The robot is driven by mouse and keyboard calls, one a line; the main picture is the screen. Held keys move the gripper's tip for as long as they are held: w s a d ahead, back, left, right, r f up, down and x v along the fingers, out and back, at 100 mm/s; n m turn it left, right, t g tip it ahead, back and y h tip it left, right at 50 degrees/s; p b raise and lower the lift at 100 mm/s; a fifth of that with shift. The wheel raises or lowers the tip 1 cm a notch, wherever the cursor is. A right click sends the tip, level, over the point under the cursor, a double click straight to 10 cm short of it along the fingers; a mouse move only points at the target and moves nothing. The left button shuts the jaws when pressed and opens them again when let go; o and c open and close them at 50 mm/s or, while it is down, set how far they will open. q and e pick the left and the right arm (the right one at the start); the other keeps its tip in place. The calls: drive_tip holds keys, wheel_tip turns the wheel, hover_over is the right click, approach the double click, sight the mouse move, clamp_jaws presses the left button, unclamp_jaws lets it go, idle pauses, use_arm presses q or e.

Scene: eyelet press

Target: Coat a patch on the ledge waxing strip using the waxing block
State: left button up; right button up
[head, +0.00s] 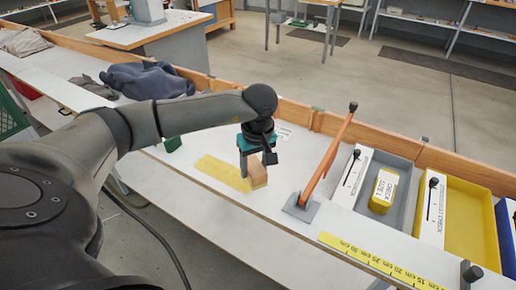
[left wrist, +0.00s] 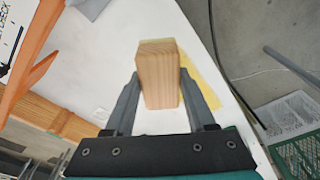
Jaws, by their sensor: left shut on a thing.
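The waxing block (head: 259,178) is a pale wooden block, held upright between the fingers of my left gripper (head: 250,168). In the left wrist view the block (left wrist: 158,85) sits between both fingers of the gripper (left wrist: 160,95), which is shut on it. The waxing strip (head: 222,172) is a flat yellow band on the white ledge. The block is at the strip's right end; I cannot tell whether it touches the surface. In the left wrist view part of the strip (left wrist: 205,82) shows behind the block. My right gripper is not in view.
An orange lever on a grey base (head: 299,208) stands right of the block. Grey (head: 399,168) and yellow (head: 470,215) trays lie farther right. A yellow ruler strip (head: 375,262) runs along the front edge. Dark cloth (head: 150,80) lies at the back left.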

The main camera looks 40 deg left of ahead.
use_arm(q)
drive_tip(key=shift+r+p, duration=1.2)
drive_tip(key=shift+r, duration=0.9)
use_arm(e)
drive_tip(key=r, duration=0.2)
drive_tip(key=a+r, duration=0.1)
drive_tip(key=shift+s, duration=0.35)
use_arm(q)
drive_tip(key=shift+d, duration=0.1)
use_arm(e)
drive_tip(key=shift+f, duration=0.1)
